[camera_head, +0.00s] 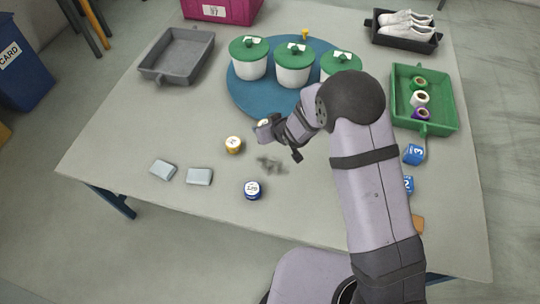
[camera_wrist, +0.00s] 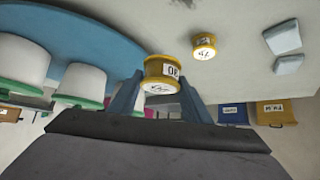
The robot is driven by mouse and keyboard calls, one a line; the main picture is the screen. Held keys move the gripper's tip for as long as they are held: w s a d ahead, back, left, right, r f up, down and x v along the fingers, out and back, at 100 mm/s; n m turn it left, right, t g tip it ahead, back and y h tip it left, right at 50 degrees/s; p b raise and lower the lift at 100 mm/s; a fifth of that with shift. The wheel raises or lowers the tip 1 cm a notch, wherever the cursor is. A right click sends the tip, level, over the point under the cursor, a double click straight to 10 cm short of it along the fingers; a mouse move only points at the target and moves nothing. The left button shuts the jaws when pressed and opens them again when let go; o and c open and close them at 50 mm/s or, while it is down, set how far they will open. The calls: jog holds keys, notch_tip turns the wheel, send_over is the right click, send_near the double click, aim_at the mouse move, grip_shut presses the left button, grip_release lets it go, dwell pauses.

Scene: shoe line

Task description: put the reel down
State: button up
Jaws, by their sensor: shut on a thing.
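My gripper (camera_head: 266,129) is shut on a yellow reel with a white, marked end. In the wrist view this reel (camera_wrist: 162,70) sits between the two fingertips (camera_wrist: 160,92); in the head view it is mostly hidden by the gripper. A shadow lies on the table below, and the held reel appears to be above the surface. A second yellow reel (camera_head: 233,144) stands on the table just left of my gripper; it also shows in the wrist view (camera_wrist: 203,46).
A blue round board (camera_head: 240,98) holds white pots with green lids (camera_head: 293,68) behind my gripper. Two grey pads (camera_head: 199,177) lie front left. A green tray (camera_head: 443,127) with several reels is right; a grey tray (camera_head: 178,55) is back left. The table (camera_head: 125,130) is clear at left.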

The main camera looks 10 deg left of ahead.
jog(key=shift+d+f, duration=0.2)
jog(key=shift+f, duration=0.05)
jog(key=shift+s+d+f+m+t+h, duration=0.2)
jog(key=shift+s+d+f+m, duration=0.1)
jog(key=shift+f, duration=0.15)
jog(key=shift+s+d+f+m+t+h, duration=0.1)
jog(key=shift+s+d+f+m+h, duration=0.15)
jog(key=shift+f, duration=0.2)
jog(key=shift+d+f, duration=0.1)
jog(key=shift+f+p, duration=0.3)
jog(key=shift+f, duration=2.55)
jog(key=shift+f, duration=0.1)
jog(key=shift+f, duration=1.95)
